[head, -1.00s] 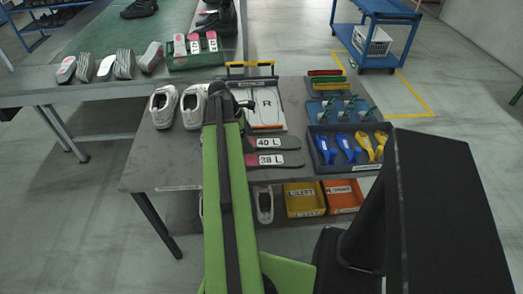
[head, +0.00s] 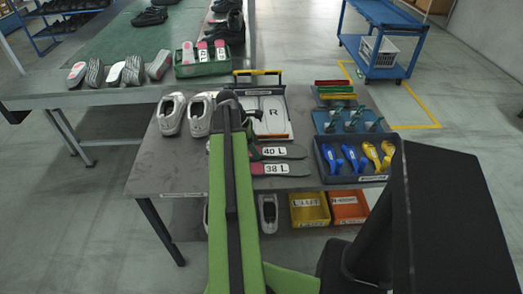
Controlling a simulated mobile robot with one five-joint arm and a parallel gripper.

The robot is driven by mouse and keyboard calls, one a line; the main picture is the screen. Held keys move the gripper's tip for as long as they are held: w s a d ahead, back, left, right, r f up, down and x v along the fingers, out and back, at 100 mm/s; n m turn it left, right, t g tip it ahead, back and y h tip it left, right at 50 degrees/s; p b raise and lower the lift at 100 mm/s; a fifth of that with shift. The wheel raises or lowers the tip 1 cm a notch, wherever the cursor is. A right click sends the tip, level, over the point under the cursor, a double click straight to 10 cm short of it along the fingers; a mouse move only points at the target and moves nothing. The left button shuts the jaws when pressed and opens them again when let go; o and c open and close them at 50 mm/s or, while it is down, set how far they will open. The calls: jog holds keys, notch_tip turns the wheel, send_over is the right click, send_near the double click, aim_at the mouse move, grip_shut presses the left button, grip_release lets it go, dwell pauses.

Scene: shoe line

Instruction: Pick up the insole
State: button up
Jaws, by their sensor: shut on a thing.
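Two dark insoles with pinkish heels lie flat on the grey table, their toes to the right. The insole labelled 40 L (head: 295,151) lies behind the insole labelled 38 L (head: 298,169). My green arm reaches over the table just left of them and covers their left ends.
Grey shoes (head: 171,113) stand left of my arm. A white board marked R (head: 272,125) lies behind the insoles. A dark tray (head: 352,180) of blue and yellow pieces is at right. Yellow (head: 309,208) and orange (head: 349,207) bins sit below. The table's left part is clear.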

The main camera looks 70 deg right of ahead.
notch_tip(320, 180, up, 4)
jog(key=p, duration=0.4)
jog(key=shift+r, duration=0.25)
jog(key=s+a+r+p, duration=0.3)
jog(key=s+r+p, duration=0.3)
jog(key=s, duration=0.5)
jog(key=shift+a+r+p, duration=0.2)
jog(key=shift+a+p, duration=0.1)
jog(key=shift+p, duration=0.1)
